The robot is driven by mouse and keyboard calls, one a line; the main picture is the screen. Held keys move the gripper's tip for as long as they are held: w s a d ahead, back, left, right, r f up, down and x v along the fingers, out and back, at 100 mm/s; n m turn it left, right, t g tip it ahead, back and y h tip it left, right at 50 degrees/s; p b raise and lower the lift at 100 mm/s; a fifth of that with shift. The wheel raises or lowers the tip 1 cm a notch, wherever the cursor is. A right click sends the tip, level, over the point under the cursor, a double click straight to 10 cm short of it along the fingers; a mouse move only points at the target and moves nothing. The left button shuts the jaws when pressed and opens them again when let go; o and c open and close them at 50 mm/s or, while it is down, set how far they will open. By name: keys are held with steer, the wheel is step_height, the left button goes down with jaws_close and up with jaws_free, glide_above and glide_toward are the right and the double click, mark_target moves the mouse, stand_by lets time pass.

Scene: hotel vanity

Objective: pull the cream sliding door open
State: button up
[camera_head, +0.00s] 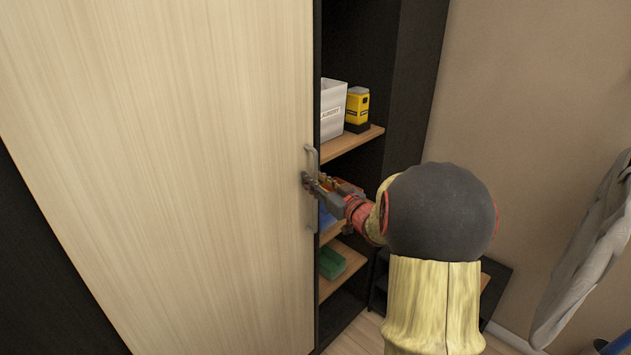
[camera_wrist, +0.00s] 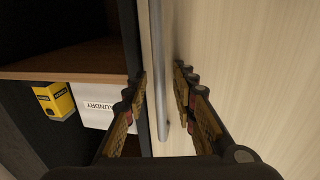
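The cream sliding door (camera_head: 180,150) fills the left of the head view. Its right edge stands clear of the right part of the cabinet, so shelves show there. A grey vertical bar handle (camera_head: 310,222) is fixed near that edge. My gripper (camera_head: 311,182) is at the handle's middle, reaching in from the right. In the wrist view, the handle (camera_wrist: 157,60) runs between the two fingers of my gripper (camera_wrist: 160,78). The fingers are apart, with a gap visible between the bar and the right finger. The cream door (camera_wrist: 260,70) also shows behind the right finger.
The open part of the dark cabinet (camera_head: 420,60) holds a white laundry box (camera_head: 333,110), a yellow-black item (camera_head: 357,108) and a green item (camera_head: 331,262) on wooden shelves. A beige wall (camera_head: 540,90) and hanging grey cloth (camera_head: 590,260) are at right.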

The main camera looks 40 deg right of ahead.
steer(key=shift+c, duration=0.7)
jaws_close()
